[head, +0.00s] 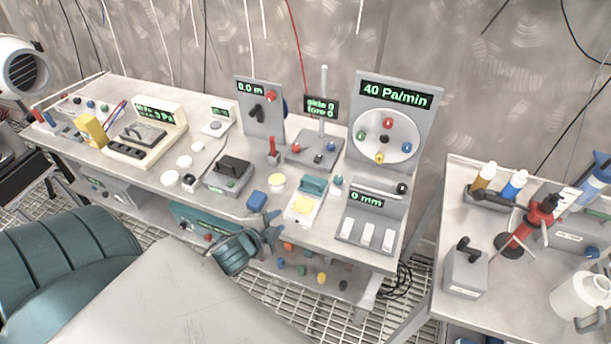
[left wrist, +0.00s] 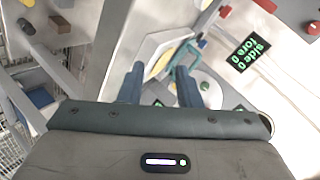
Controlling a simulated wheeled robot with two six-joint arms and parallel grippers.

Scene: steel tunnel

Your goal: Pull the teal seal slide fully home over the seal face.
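The teal seal slide (head: 313,186) sits at the back end of a small pale block near the bench's front edge. The yellow seal face (head: 302,205) shows bare in front of it. In the left wrist view the teal slide (left wrist: 180,57) and the yellow face (left wrist: 161,66) show beyond my fingers. My left gripper (head: 273,229) is at the bench's front edge, just left of and in front of the block. In the left wrist view its two fingers (left wrist: 159,86) stand apart with nothing held between them. My right gripper is not in view.
A post with a display (head: 322,107) rises behind. A side table (head: 452,215) with tools is at the right, across a gap.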

